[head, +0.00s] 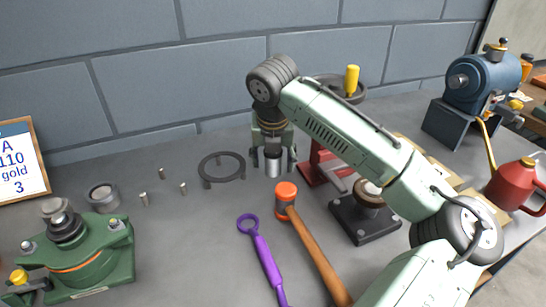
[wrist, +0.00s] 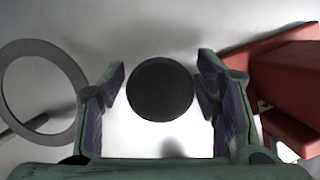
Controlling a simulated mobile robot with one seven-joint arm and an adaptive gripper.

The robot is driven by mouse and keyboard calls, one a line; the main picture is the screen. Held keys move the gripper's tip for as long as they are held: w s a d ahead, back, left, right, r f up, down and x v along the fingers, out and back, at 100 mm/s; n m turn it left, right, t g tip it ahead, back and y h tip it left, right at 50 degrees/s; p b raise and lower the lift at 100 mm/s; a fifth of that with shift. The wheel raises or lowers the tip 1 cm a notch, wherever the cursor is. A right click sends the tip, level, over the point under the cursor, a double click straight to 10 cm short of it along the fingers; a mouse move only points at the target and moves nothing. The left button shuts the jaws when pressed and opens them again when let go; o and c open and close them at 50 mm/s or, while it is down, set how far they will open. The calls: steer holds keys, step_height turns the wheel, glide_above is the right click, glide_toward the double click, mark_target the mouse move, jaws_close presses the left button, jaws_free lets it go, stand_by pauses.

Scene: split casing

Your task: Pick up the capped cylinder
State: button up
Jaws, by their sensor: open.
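The capped cylinder (head: 272,163) stands on the grey bench, a short silvery body in the head view. In the wrist view its dark round top (wrist: 160,89) shows between the fingers. My gripper (head: 273,164) is open and points down over it, with one finger on each side. In the wrist view the fingers of my gripper (wrist: 161,80) stand apart from the dark disc, with a narrow gap on both sides. The cylinder's upper part is partly hidden by my gripper in the head view.
A dark ring stand (head: 221,167) is close on the left, and a red tool stand (head: 318,165) close on the right. An orange-headed mallet (head: 286,194) and purple wrench (head: 260,247) lie in front. Small metal pins (head: 183,188) and a green casing (head: 88,255) are farther left.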

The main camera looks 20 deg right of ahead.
steer(key=shift+c, duration=0.3)
steer(key=c, duration=1.3)
